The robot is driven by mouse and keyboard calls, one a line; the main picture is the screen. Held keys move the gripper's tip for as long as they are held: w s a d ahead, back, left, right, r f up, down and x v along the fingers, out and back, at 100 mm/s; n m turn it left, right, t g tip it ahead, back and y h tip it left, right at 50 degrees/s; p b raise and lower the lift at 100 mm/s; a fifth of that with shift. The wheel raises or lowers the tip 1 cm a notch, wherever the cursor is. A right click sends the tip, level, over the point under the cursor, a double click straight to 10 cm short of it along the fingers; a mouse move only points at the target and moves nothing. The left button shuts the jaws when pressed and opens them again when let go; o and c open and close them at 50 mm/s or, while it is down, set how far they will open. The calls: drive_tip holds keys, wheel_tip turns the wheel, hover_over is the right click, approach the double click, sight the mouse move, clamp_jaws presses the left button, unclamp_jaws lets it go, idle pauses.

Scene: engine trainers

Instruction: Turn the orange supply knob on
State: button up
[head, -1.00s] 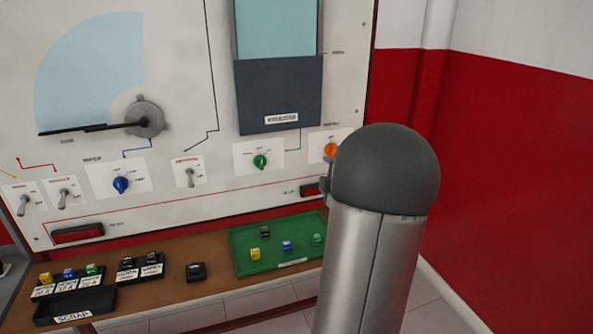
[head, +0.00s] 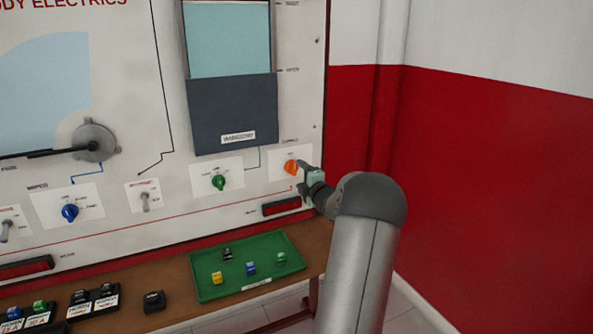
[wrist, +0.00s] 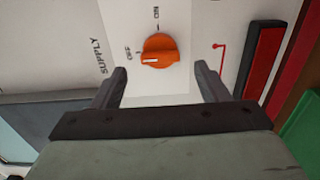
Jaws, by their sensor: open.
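The orange supply knob (head: 291,167) is on a white plate at the right of the panel. In the wrist view the orange knob (wrist: 160,50) sits between the OFF and ON marks, with its white pointer line toward OFF. My gripper (wrist: 162,80) is open, with one finger on each side of the knob and a little short of it. The fingers do not touch the knob. In the head view my gripper (head: 302,178) is close to the knob, partly hidden by my arm.
A green knob (head: 220,182) and a blue knob (head: 70,212) are to the left on the panel. A red bar in a dark frame (head: 282,206) is just below the supply knob. A green tray (head: 205,291) with small coloured pieces lies on the brown shelf below.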

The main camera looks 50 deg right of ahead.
sight(295, 170)
drive_tip(key=shift+x, duration=2.1)
drive_tip(key=c, duration=1)
